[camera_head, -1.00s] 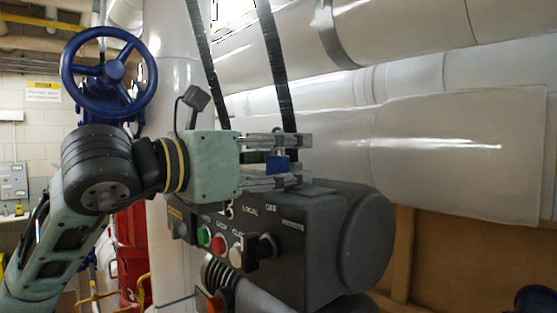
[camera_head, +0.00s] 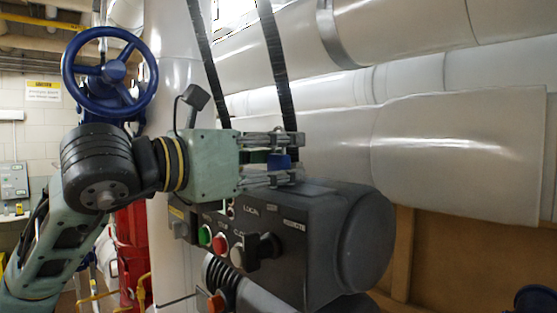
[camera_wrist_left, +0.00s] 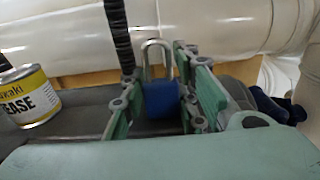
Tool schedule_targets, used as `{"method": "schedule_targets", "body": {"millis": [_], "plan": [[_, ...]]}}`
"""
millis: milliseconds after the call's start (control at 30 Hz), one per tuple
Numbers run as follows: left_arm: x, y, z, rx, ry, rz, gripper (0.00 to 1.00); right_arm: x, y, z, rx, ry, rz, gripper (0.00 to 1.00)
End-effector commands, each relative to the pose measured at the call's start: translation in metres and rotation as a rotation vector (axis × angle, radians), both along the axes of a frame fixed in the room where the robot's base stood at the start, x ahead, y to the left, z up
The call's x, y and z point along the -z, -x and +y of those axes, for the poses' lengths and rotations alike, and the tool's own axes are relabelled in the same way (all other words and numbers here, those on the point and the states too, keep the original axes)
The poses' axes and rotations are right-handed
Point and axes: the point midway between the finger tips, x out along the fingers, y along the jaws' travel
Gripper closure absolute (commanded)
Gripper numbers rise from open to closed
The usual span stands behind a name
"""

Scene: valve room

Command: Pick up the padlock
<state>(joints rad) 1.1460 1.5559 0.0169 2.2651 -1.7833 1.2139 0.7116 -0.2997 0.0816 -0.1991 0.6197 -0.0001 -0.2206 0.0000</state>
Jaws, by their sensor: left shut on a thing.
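The padlock (camera_wrist_left: 161,98) has a blue body and a silver shackle that points up in the left wrist view. It sits between the two fingers of my left gripper (camera_wrist_left: 165,100), which is shut on it. In the head view the blue padlock (camera_head: 279,161) shows between the fingertips of my left gripper (camera_head: 283,160), just above the dark grey actuator box (camera_head: 325,225). I cannot tell whether the padlock still touches the box top. My right gripper is not in view.
A yellow and white grease can (camera_wrist_left: 28,95) stands on the dark surface at the left in the wrist view. Large white pipes (camera_head: 440,150) run behind the gripper. A blue handwheel (camera_head: 105,72) is at the upper left. Buttons and a black knob (camera_head: 258,250) are on the box's front.

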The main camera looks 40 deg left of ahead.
Motion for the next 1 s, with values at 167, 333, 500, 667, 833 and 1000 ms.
{"method": "schedule_targets", "body": {"millis": [167, 333, 500, 667, 833, 1000], "plan": [[-0.014, 0.000, 0.000, 0.000, 0.000, -0.001, 0.95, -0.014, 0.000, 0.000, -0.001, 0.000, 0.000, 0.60], [-0.031, 0.000, 0.000, 0.000, 0.000, -0.001, 0.95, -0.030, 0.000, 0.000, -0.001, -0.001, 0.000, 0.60], [-0.030, 0.016, 0.002, -0.003, 0.000, -0.005, 0.95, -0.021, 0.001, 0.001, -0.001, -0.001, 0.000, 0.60], [-0.030, 0.050, 0.006, -0.005, 0.001, -0.006, 0.95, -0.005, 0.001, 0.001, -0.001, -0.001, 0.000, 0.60], [-0.029, 0.096, 0.009, -0.004, 0.000, -0.008, 0.95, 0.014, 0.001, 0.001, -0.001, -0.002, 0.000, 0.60], [-0.031, 0.139, 0.013, -0.005, 0.002, -0.005, 0.95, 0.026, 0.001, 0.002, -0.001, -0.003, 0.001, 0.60]]}}
